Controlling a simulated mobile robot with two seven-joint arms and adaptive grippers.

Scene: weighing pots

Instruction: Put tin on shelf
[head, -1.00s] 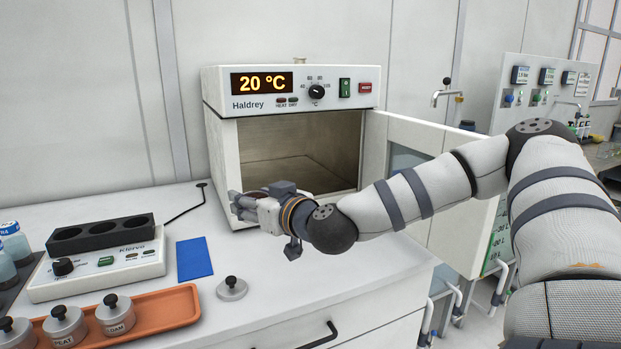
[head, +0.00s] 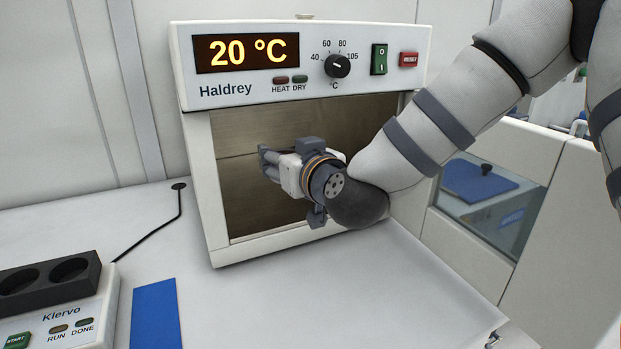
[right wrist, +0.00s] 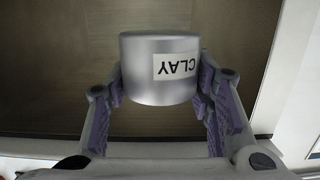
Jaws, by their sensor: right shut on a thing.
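A silver tin labelled CLAY (right wrist: 160,95) sits between the fingers of my right gripper (right wrist: 162,72) in the right wrist view, gripped from both sides. Its label reads upside down there. In the head view my right gripper (head: 268,163) is at the open mouth of the oven (head: 222,190), pointing left and inward. The tin is hidden from the head view. The brown interior (head: 365,110) shows around my gripper; I cannot make out a separate shelf in it. My left gripper is out of view.
A blue mat (head: 156,312) and the Klervo device (head: 65,322) lie on the bench at left. The bench before the oven is clear.

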